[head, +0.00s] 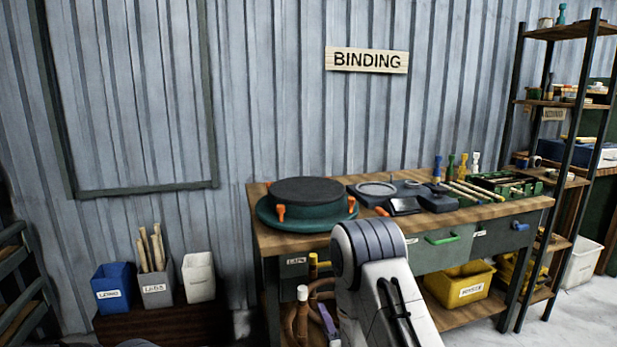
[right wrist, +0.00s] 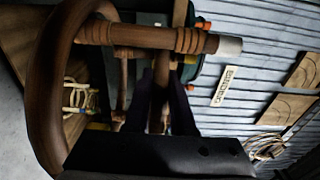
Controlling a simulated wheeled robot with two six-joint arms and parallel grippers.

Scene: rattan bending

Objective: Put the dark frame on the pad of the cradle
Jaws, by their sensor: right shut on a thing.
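The dark frame (head: 301,320) is brown bent rattan with wrapped joints and pale-capped ends. It shows low in the head view, in front of the workbench, partly hidden by my right arm. In the right wrist view, its curved hoop (right wrist: 45,100) and wrapped bar fill the left and top. My right gripper (right wrist: 163,85) is shut on one of its brown bars. The cradle (head: 280,218) stands on the bench's left end, a round green base with orange clamps. Its dark round pad (head: 308,189) is bare. My left gripper is not in view.
The workbench (head: 262,240) also bears a dark fixture (head: 405,193) and a green tool tray (head: 510,183) right of the cradle. A yellow bin (head: 461,285) sits on its lower shelf. Blue, grey and white bins stand at the left. A tall rack (head: 570,120) stands right.

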